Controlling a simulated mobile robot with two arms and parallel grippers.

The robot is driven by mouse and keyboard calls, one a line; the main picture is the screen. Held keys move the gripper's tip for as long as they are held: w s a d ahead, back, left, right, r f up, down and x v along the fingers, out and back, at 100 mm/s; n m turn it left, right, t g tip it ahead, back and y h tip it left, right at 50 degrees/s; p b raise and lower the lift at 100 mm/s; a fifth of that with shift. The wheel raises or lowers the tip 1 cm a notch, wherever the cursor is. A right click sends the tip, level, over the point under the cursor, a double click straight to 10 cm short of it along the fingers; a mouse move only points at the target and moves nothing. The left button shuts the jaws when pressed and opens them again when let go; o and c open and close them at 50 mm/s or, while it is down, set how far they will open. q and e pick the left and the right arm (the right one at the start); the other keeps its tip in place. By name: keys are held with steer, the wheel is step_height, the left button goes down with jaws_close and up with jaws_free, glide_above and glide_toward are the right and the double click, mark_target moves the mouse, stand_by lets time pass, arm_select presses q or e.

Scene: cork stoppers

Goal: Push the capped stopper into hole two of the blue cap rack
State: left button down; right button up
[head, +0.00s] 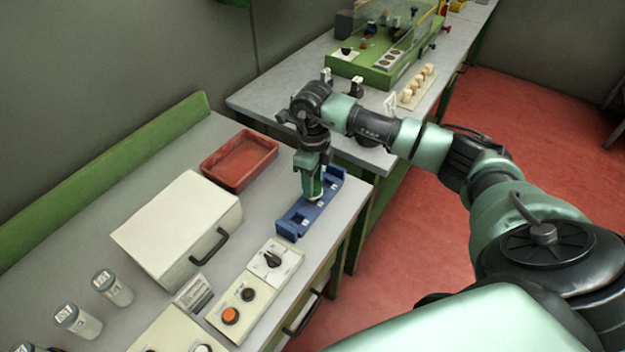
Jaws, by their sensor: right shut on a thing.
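The blue cap rack (290,228) lies on the grey bench near its right edge, with a few light square openings along its top. My right gripper (313,196) points down over the middle of the rack and is shut on a small pale stopper (315,199). Only a little of the stopper shows below the fingers. I cannot tell whether it is inside a hole or just above one, or which hole it is. The gripper hides part of the rack. My left gripper is not in view.
A red tray (207,168) and a white box with a black handle (165,222) stand left of the rack. Control boxes with an orange button (230,315) and a black knob (272,259) are nearer. Several jars (112,287) stand lower left. A green machine (372,68) is behind.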

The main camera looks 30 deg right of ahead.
steer(key=shift+f+b, duration=1.15)
steer(key=shift+f, duration=0.1)
stand_by(1.1)
steer(key=o, duration=1.4)
steer(key=shift+c, duration=0.2)
steer(key=shift+r, duration=0.15)
step_height(320, 180, up, 6)
steer(key=shift+r+b, duration=0.1)
steer(key=shift+b, duration=0.85)
steer(key=shift+r, duration=0.7)
steer(key=shift+f, duration=0.1)
